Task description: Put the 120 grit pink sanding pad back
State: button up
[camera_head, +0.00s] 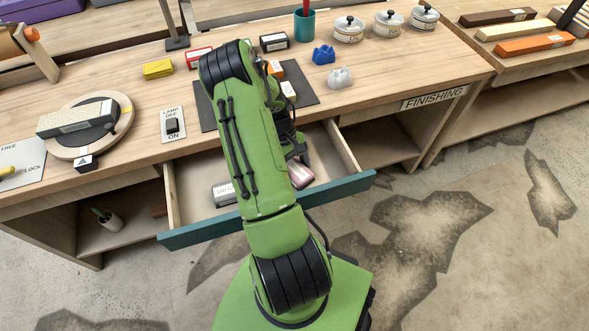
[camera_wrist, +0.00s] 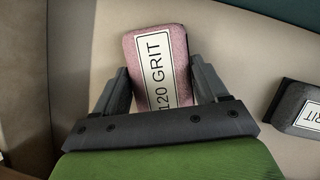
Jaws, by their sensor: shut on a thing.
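The pink sanding pad (camera_wrist: 178,42) with a white label reading "120 GRIT" is between the fingers of my gripper (camera_wrist: 162,88) in the wrist view. My gripper is shut on its sides. In the head view the pink pad (camera_head: 301,175) shows inside the open drawer (camera_head: 195,187), right of my arm, and my gripper (camera_head: 298,155) is partly hidden by the arm. The wrist view shows the drawer's pale floor under the pad; I cannot tell whether the pad touches it.
A dark grey pad (camera_wrist: 297,108) with a "GRIT" label lies in the drawer; it also shows in the head view (camera_head: 224,193). The drawer's teal front (camera_head: 210,231) and side walls surround the space. The workbench (camera_head: 140,75) above holds a lamp switch (camera_head: 172,125) and several blocks.

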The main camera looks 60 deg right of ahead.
jog(key=shift+r, duration=0.1)
jog(key=o, duration=0.9)
jog(key=shift+f, duration=0.2)
jog(key=shift+o, duration=0.2)
